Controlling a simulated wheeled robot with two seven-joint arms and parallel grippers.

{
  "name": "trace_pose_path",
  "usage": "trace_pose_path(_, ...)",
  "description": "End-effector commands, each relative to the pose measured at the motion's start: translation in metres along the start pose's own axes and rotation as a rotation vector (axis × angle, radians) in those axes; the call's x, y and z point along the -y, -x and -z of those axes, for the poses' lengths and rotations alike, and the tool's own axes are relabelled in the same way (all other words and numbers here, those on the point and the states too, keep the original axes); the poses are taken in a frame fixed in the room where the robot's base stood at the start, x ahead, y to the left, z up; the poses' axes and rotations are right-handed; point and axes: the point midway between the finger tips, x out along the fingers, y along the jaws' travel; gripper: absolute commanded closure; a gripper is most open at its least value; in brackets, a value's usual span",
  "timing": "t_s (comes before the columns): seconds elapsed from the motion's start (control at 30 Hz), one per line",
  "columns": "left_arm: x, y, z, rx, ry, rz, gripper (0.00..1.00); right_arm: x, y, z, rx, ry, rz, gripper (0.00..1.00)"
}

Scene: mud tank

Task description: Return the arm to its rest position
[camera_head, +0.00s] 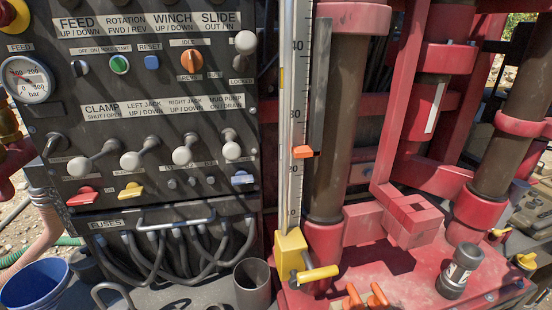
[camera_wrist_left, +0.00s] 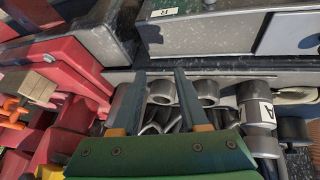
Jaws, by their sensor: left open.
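My left gripper (camera_wrist_left: 158,80) shows only in the left wrist view. Its two dark fingers stand apart with nothing held between them, and its green body fills the bottom of that view. Grey ring-shaped or tubular parts (camera_wrist_left: 207,93) lie beyond and beside the fingers; I cannot tell the gap to them. Neither arm nor gripper shows in the head view. My right gripper is in neither view.
In the head view, a dark control panel (camera_head: 150,98) with levers and a gauge (camera_head: 28,78) stands left. A red rig (camera_head: 405,262) stands right, beside an upright scale (camera_head: 295,120). A blue bucket (camera_head: 38,284) and grey cup (camera_head: 252,284) are at the front. The wrist view shows an A-marked cylinder (camera_wrist_left: 257,112).

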Motion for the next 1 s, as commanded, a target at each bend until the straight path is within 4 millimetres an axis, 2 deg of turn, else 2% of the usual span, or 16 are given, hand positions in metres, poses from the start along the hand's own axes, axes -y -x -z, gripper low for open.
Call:
trace_pose_path(0.03, -0.004, 0.003, -0.019, 0.054, -0.075, 0.032, 0.56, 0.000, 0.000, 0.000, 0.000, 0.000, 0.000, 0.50)
trace_pose_path(0.17, -0.005, 0.022, -0.066, 0.212, -0.289, 0.130, 0.56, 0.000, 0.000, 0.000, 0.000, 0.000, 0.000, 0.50)
trace_pose_path(0.37, 0.008, -0.029, -0.090, 0.261, -0.307, 0.142, 0.56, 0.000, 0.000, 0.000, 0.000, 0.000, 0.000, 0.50)
trace_pose_path(0.57, 0.022, -0.080, -0.128, 0.300, -0.309, 0.141, 0.56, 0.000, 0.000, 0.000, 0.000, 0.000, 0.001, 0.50)
trace_pose_path(0.67, 0.033, -0.106, -0.158, 0.327, -0.311, 0.141, 0.56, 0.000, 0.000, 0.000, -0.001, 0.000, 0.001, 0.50)
trace_pose_path(0.77, 0.048, -0.129, -0.202, 0.363, -0.315, 0.142, 0.56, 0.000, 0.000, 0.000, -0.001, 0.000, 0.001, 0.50)
trace_pose_path(0.8, 0.054, -0.135, -0.222, 0.378, -0.317, 0.142, 0.56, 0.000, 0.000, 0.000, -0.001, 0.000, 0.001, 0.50)
trace_pose_path(0.9, 0.070, -0.141, -0.270, 0.413, -0.322, 0.143, 0.56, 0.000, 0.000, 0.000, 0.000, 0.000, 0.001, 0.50)
trace_pose_path(1.0, 0.080, -0.138, -0.300, 0.432, -0.326, 0.144, 0.56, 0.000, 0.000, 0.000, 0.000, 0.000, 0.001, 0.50)
